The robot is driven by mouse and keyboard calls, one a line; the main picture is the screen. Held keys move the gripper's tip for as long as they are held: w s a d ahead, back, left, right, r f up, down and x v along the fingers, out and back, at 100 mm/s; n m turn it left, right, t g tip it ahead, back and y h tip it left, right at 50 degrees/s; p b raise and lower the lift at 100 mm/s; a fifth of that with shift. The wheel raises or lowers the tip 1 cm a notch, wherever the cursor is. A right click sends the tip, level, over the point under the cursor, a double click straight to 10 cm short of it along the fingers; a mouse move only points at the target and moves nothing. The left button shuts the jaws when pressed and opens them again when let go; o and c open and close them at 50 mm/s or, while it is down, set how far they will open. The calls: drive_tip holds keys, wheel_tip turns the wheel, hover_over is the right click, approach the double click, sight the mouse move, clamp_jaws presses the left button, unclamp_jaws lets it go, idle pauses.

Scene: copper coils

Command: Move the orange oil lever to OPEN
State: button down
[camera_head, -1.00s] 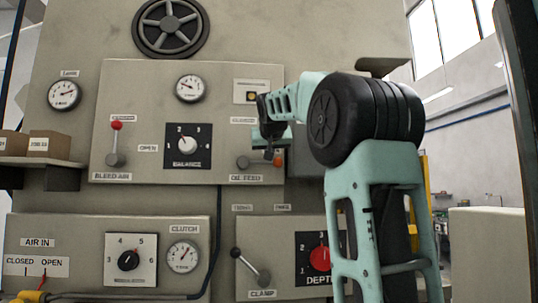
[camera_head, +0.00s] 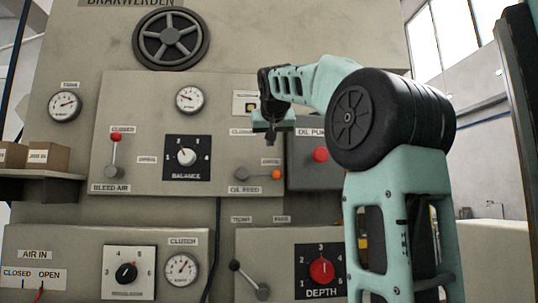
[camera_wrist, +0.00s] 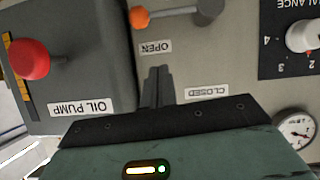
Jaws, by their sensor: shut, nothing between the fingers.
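The oil feed lever has a grey hub (camera_head: 240,176) and an orange knob (camera_head: 277,174) pointing right, roughly level. In the wrist view, which is upside down, the orange knob (camera_wrist: 139,18) and hub (camera_wrist: 208,10) lie at the top edge. The OPEN label (camera_wrist: 154,47) is beside the knob, and the CLOSED label (camera_wrist: 207,91) is farther from it. My gripper (camera_head: 270,139) is shut and empty, above the knob and apart from it. Its narrow fingertips (camera_wrist: 158,72) show between the two labels in the wrist view.
A red oil pump button (camera_head: 320,154) on a dark box stands right of the lever. The balance dial (camera_head: 186,157) and red bleed air lever (camera_head: 116,135) are to the left. The clamp lever (camera_head: 250,280) and red depth dial (camera_head: 321,270) are below.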

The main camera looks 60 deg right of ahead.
drive_tip(key=shift+v, duration=1.3)
drive_tip(key=w+a+f+n+y, duration=0.4)
drive_tip(key=w+a+f, duration=0.2)
drive_tip(key=a+f, duration=0.55)
drive_tip(key=w+a+f+n+y, duration=0.4)
drive_tip(key=w+a+f, duration=0.2)
drive_tip(key=a+f, duration=0.6)
drive_tip(key=s+a+f+n+g+y, duration=0.1)
drive_tip(key=s+a+f+n+g, duration=0.1)
drive_tip(key=s+a+f, duration=0.4)
drive_tip(key=s+a+f+n+g+y, duration=0.1)
drive_tip(key=s+a+f+n, duration=0.1)
drive_tip(key=a+f, duration=0.65)
drive_tip(key=s+a+f+n+g+y, duration=0.1)
drive_tip(key=s+a+f+n+g, duration=0.1)
drive_tip(key=s+a+f, duration=0.5)
drive_tip(key=s+a+f+n+g, duration=0.3)
drive_tip(key=s+f, duration=0.7)
drive_tip(key=s, duration=0.4)
drive_tip(key=shift+s+a+f, duration=0.15)
drive_tip(key=shift+s+a, duration=0.05)
drive_tip(key=shift+a, duration=0.25)
